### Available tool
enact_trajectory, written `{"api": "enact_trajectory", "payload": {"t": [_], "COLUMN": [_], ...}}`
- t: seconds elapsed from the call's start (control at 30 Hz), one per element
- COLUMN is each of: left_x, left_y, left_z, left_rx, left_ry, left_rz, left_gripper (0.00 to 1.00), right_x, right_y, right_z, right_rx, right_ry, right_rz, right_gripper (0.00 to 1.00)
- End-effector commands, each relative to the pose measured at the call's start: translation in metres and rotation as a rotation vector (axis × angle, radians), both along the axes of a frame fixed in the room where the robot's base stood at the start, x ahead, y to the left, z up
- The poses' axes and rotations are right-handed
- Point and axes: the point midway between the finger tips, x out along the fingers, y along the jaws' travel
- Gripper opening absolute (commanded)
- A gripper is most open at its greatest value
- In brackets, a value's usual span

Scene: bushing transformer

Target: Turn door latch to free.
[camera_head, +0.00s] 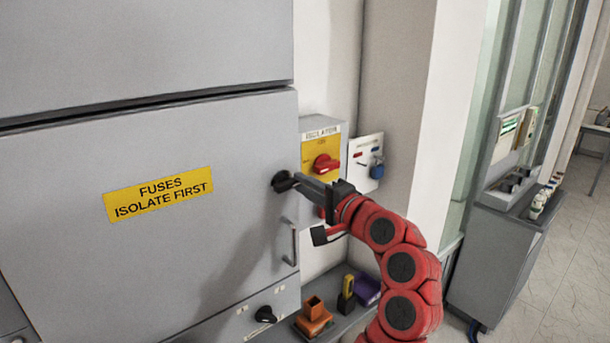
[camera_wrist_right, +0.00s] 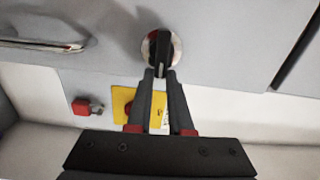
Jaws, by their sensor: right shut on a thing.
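The door latch is a black knob on the right edge of the grey door (camera_head: 130,240), and it shows at the fingertips in the head view (camera_head: 283,181). In the right wrist view the latch (camera_wrist_right: 158,48) has a black grip bar on a round base with some red and silver at its rim. My right gripper (camera_head: 297,181) reaches in from the right and is shut on the latch's grip bar. In the right wrist view its fingertips (camera_wrist_right: 160,73) meet the near end of the bar. My left gripper is in neither view.
A yellow "FUSES ISOLATE FIRST" label (camera_head: 158,193) is on the door. A door handle (camera_head: 289,246) is below the latch.

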Motion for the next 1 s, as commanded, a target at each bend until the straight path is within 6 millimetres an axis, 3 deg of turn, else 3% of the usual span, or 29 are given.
{"api": "enact_trajectory", "payload": {"t": [0.7,0.73,0.8,0.87,1.0], "left_x": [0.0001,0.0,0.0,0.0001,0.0], "left_y": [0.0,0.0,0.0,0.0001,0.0], "left_z": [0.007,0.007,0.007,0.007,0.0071], "left_rx": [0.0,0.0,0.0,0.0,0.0], "left_ry": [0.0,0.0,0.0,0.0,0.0], "left_rz": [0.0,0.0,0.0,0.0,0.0], "left_gripper": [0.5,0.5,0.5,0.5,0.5], "right_x": [0.0002,0.0002,0.0002,0.0001,0.0001], "right_y": [0.0003,0.0003,0.0003,0.0001,0.0], "right_z": [-0.0036,-0.0035,-0.0033,-0.0031,-0.0026], "right_rx": [0.056,0.056,0.055,0.056,0.057], "right_ry": [0.043,0.043,0.043,0.042,0.041], "right_rz": [0.001,0.001,0.001,0.0,0.0], "right_gripper": [0.0,0.24,0.37,0.47,0.49]}}
